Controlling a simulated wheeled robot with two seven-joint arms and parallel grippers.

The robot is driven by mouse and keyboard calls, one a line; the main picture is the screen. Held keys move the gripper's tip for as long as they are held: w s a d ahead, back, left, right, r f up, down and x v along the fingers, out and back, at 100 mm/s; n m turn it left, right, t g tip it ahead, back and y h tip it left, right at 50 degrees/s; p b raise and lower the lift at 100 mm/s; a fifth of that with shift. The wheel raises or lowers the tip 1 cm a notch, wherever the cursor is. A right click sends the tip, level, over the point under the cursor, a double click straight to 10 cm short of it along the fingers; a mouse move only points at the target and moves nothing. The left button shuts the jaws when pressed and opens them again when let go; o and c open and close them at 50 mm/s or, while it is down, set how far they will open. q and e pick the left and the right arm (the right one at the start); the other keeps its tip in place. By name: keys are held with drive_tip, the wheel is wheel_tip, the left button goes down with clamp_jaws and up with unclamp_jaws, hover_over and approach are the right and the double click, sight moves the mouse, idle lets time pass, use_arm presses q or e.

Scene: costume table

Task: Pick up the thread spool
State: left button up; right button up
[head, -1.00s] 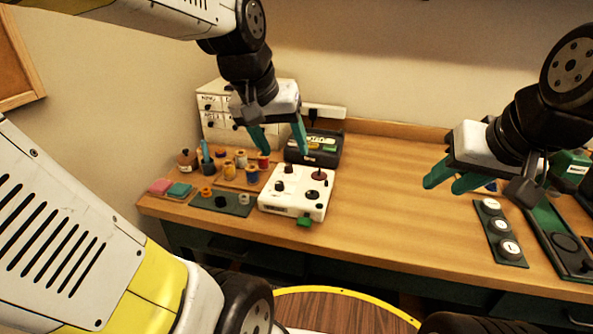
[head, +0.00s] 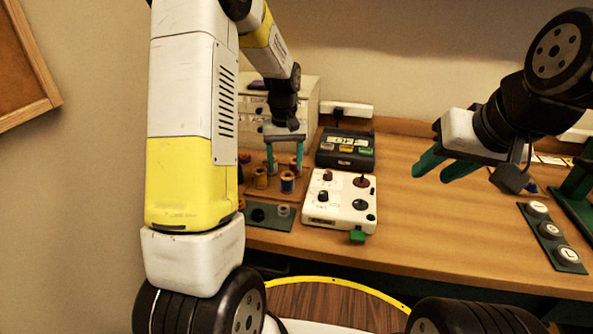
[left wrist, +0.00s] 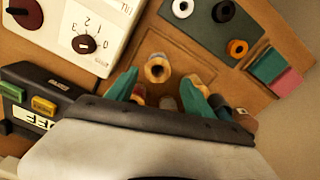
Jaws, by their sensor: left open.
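Several thread spools stand on a wooden tray at the back left of the table. In the left wrist view, a wooden-topped spool (left wrist: 157,68) lies just past the open fingers (left wrist: 160,92), apart from both. Other spools are partly hidden by the gripper body. My right gripper (head: 428,178) is open and empty above the right of the table.
A white control box (head: 340,203) with knobs is right of the spools, with a dark display box (head: 346,150) behind it. A dark green mat (head: 265,216) with small rings lies in front. The middle of the table is clear. Three round buttons (head: 550,231) are at right.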

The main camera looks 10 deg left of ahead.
sight(287, 176)
use_arm(q)
drive_tip(key=f, duration=0.5)
drive_tip(key=shift+s+d, duration=0.15)
drive_tip(key=shift+d, duration=0.2)
clamp_jaws()
wheel_tip(287, 176, up, 10)
idle(0.3)
